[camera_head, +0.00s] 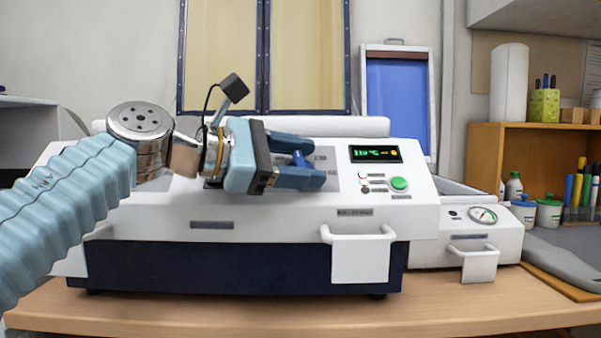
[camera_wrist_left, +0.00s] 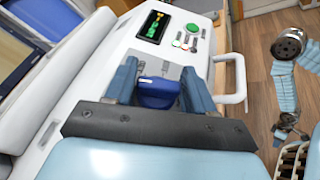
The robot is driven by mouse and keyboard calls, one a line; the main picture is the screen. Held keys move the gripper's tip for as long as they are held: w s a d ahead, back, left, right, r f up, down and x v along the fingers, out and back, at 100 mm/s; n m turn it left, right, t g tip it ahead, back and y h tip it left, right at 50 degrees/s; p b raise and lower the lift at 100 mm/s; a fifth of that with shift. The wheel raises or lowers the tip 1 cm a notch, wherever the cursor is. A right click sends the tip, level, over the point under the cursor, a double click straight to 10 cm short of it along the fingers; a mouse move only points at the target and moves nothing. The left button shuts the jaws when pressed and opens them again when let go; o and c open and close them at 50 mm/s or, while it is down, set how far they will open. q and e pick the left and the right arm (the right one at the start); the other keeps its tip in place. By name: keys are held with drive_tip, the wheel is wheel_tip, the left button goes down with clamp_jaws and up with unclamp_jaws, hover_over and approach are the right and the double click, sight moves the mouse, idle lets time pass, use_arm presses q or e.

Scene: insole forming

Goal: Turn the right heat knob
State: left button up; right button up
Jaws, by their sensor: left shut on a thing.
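The right heat knob is blue with a white mark on its top. In the left wrist view the knob (camera_wrist_left: 158,92) sits between the two blue fingers of my left gripper (camera_wrist_left: 160,88). In the head view only a small part of the knob (camera_head: 301,159) shows between the fingers. My left gripper (camera_head: 299,164) is shut on it, against the sloped front panel of the white machine (camera_head: 270,215). The left knob's place on the panel is hidden behind my left arm. My right gripper does not show clearly in either view.
Right of the knob are a lit green display (camera_head: 376,154), a round green button (camera_head: 400,184) and small lamps. A white handle (camera_head: 360,250) juts from the machine's front. A smaller unit with a gauge (camera_head: 483,215) stands at the right on the wooden table (camera_head: 250,315).

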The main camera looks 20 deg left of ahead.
use_arm(q)
drive_tip(key=n+t+y+b, duration=0.1)
drive_tip(key=n+t, duration=0.1)
drive_tip(key=t, duration=0.1)
drive_tip(key=shift+f+n, duration=0.2)
drive_tip(key=shift+n, duration=0.2)
drive_tip(key=n+t+y, duration=0.2)
drive_tip(key=n+t, duration=0.1)
drive_tip(key=shift+r, duration=0.15)
drive_tip(key=n+t+y, duration=0.2)
drive_tip(key=n+y, duration=0.1)
drive_tip(key=n, duration=0.1)
drive_tip(key=n+t+y+p, duration=0.1)
drive_tip(key=n+t+y, duration=0.1)
drive_tip(key=n+y, duration=0.2)
drive_tip(key=shift+d+t, duration=0.1)
drive_tip(key=shift+t, duration=0.2)
drive_tip(key=shift+n+y+p, duration=1)
drive_tip(key=shift+n+y, duration=2.7)
drive_tip(key=shift+y, duration=0.3)
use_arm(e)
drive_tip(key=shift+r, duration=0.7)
use_arm(q)
drive_tip(key=shift+n+y, duration=0.3)
drive_tip(key=shift+y, duration=0.1)
drive_tip(key=shift+r, duration=0.1)
drive_tip(key=o, duration=1)
drive_tip(key=shift+c, duration=0.2)
